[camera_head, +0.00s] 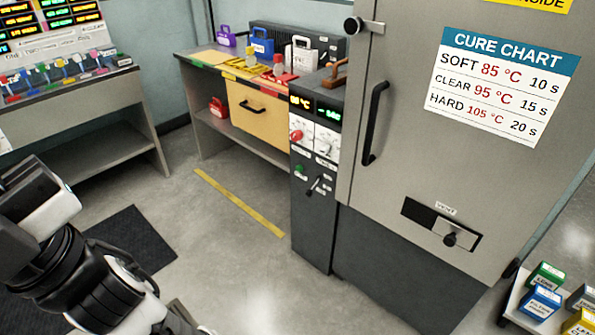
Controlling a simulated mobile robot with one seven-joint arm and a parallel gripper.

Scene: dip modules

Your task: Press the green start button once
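The green start button (299,169) is small and sits on the dark lower part of the control column, left of the large grey cabinet door. It is below the red and white knobs, and nothing covers it. My arm fills the lower left of the head view, well to the left of the column and apart from it. No gripper fingers can be made out in this view.
The control column (315,222) has lit displays, a red knob (297,135) and a black lever (315,186). The cabinet door (400,165) has a black handle (374,123). A workbench stands behind. A yellow floor strip (240,203) crosses clear floor. Coloured boxes stand at lower right.

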